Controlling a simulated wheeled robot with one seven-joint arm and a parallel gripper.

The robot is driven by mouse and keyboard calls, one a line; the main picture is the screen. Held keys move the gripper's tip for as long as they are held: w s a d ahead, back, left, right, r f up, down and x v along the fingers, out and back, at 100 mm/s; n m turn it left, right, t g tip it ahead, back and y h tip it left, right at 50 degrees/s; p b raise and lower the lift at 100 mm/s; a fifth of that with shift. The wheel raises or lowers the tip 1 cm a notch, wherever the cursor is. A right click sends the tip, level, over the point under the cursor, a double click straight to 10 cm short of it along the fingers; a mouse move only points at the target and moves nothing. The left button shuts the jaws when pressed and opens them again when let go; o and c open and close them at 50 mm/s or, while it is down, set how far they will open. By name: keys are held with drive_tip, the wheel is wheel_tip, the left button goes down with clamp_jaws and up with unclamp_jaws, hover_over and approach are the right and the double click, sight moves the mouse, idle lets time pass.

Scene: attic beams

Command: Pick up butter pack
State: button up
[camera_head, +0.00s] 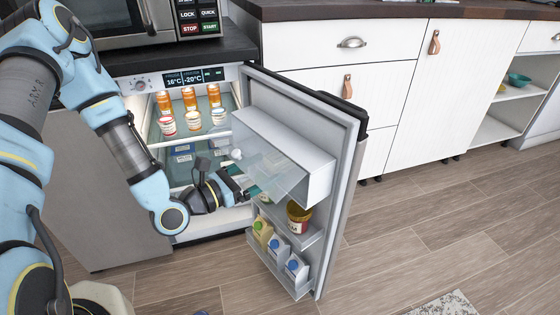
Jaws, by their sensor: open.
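My gripper (244,188) reaches into the open fridge, low in front of the shelves and close to the inner side of the door. It is seen small and side-on; its jaws are open, and I see nothing held. I cannot clearly make out a butter pack. Small blue packs (183,153) lie on the middle shelf, left of and above my gripper; their labels are too small to read. A teal-green patch (236,170) shows beside the fingers, partly hidden behind the clear door bin. My wrist hides part of the lower fridge.
The fridge door (345,190) stands open to the right, with a clear bin (285,150) jutting inward. Its lower racks hold a jar (298,217) and several bottles (278,245). Orange bottles and white tubs stand on the top shelf (150,140). The wooden floor (420,240) right of the door is mostly clear.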

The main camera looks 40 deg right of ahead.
drive_tip(key=d, duration=0.5)
drive_tip(key=shift+d+r, duration=0.1)
drive_tip(key=shift+d, duration=0.05)
clamp_jaws()
idle(0.6)
